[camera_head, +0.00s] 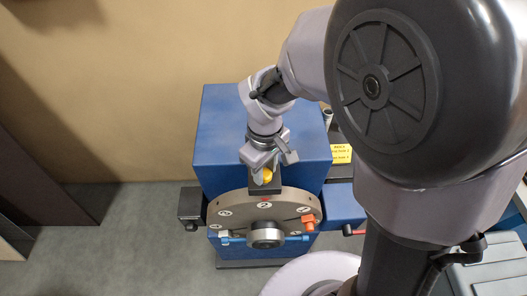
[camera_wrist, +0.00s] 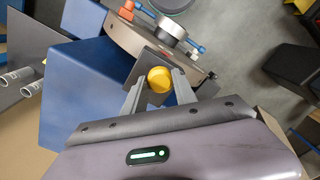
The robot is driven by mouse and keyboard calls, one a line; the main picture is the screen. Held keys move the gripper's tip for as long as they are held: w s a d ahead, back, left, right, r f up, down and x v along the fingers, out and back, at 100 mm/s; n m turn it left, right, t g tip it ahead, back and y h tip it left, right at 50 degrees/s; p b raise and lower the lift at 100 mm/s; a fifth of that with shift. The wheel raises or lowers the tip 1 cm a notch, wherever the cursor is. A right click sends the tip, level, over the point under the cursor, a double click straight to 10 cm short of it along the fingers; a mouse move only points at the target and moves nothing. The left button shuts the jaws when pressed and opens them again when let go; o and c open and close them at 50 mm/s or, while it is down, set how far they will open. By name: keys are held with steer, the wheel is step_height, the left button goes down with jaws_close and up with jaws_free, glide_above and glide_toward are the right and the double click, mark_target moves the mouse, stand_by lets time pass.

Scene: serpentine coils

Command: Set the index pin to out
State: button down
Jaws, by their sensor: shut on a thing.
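The index pin has a round yellow knob (camera_head: 267,176) on a dark block (camera_head: 265,188) above the numbered disc. My gripper (camera_head: 264,176) reaches down to the knob from above. In the wrist view the knob (camera_wrist: 159,79) sits between the two fingers of my gripper (camera_wrist: 160,85), which is shut on it. How far the pin stands out is hidden by the knob and fingers. The grey-brown disc (camera_head: 236,208) carries white number labels, an orange part (camera_head: 308,224) and a central hub (camera_head: 265,236).
A blue housing (camera_head: 220,140) stands behind the disc. A blue bar (camera_head: 291,239) crosses near the hub. A dark block (camera_head: 192,204) juts out at the left, and yellow labels (camera_head: 341,153) show at the right. Grey floor (camera_head: 130,240) is clear at the left.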

mark_target(265, 173)
step_height(265, 173, up, 3)
steer(key=shift+f+p, duration=0.1)
steer(key=shift+p, duration=1.05)
steer(key=shift+w, duration=0.1)
steer(key=c, duration=1)
jaws_free()
steer(key=shift+f, duration=0.1)
step_height(265, 173, up, 18)
steer(key=p, duration=0.3)
steer(key=shift+f, duration=0.25)
